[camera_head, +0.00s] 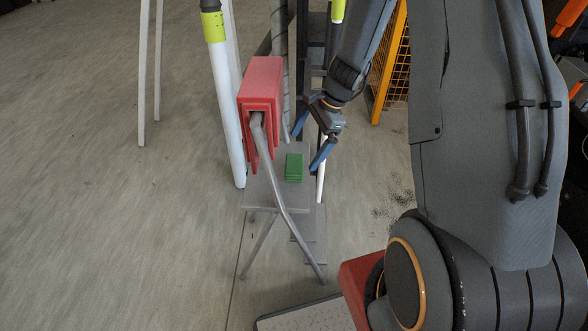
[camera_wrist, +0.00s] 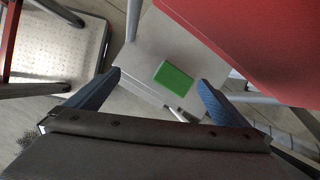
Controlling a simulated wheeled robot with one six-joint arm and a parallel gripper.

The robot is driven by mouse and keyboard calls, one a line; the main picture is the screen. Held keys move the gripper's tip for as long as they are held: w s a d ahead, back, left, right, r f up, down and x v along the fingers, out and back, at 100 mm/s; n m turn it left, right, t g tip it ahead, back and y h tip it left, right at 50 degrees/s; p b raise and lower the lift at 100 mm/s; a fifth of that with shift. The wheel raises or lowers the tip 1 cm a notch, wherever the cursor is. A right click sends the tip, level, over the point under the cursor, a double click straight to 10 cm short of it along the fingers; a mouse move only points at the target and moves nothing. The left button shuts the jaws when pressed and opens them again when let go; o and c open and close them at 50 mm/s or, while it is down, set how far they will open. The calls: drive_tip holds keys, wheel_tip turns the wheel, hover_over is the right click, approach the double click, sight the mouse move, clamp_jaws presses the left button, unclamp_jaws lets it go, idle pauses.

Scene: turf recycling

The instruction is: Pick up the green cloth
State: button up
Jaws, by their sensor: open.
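The green cloth (camera_head: 294,167) is a small folded rectangular block lying on a grey platform (camera_head: 262,192). In the wrist view the green cloth (camera_wrist: 173,78) lies on the pale platform, beyond and between the two blue fingertips. My gripper (camera_head: 310,146) is open and empty, its blue fingers spread apart, above and to the right of the cloth. It also shows along the bottom of the wrist view (camera_wrist: 160,80). The cloth is apart from both fingers and fully visible.
A red folded panel (camera_head: 262,85) hangs just left of the cloth, and shows large at the upper right of the wrist view (camera_wrist: 275,45). A bent grey bar (camera_head: 275,190) slants past the platform. White posts (camera_head: 226,100) stand left. An orange mesh frame (camera_head: 392,65) stands behind.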

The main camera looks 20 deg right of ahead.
sight(295, 163)
drive_tip(key=shift+w+a+f+m+t+y+p, duration=0.25)
drive_tip(key=shift+w+f+m, duration=0.7)
drive_tip(key=shift+f, duration=1.4)
drive_tip(key=shift+w+a+f+m+y+p, duration=0.3)
drive_tip(key=shift+w+f+m, duration=0.65)
drive_tip(key=shift+f, duration=1.35)
drive_tip(key=shift+w+a+f+m+t+y+p, duration=0.25)
drive_tip(key=shift+w+f+m, duration=0.7)
drive_tip(key=shift+f, duration=1.4)
drive_tip(key=shift+w+a+n, duration=0.1)
drive_tip(key=shift+w+n, duration=0.15)
drive_tip(key=shift+c, duration=0.3)
drive_tip(key=c, duration=1.1)
